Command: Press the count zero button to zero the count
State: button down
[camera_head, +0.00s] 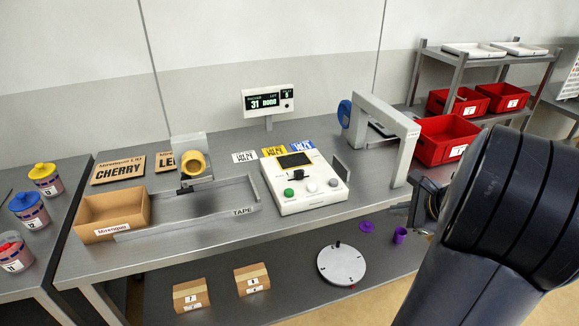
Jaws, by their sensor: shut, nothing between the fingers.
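A white counter display (268,101) stands on a short post at the back of the table. It reads 31, and a small dark round spot, perhaps a button, shows at its lower right. A white control box (303,184) sits in front of it, with a dark screen, a green button (288,192) and pale knobs. I cannot read which control is the count zero button. My gripper (414,212) is shut and empty at the table's right end, right of the control box and apart from it. My arm partly hides it.
A grey arch (400,135) stands between the control box and my arm. A tape channel (190,212) and cardboard box (112,214) lie left. Red bins (446,139) sit at right. A round white plate (341,264) and small boxes lie on the lower shelf.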

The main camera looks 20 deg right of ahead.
aim_at(312, 187)
jog(key=i+j, duration=0.3)
jog(key=i, duration=0.2)
jog(key=i+j, duration=0.3)
jog(key=i, duration=0.15)
jog(key=i+z, duration=0.05)
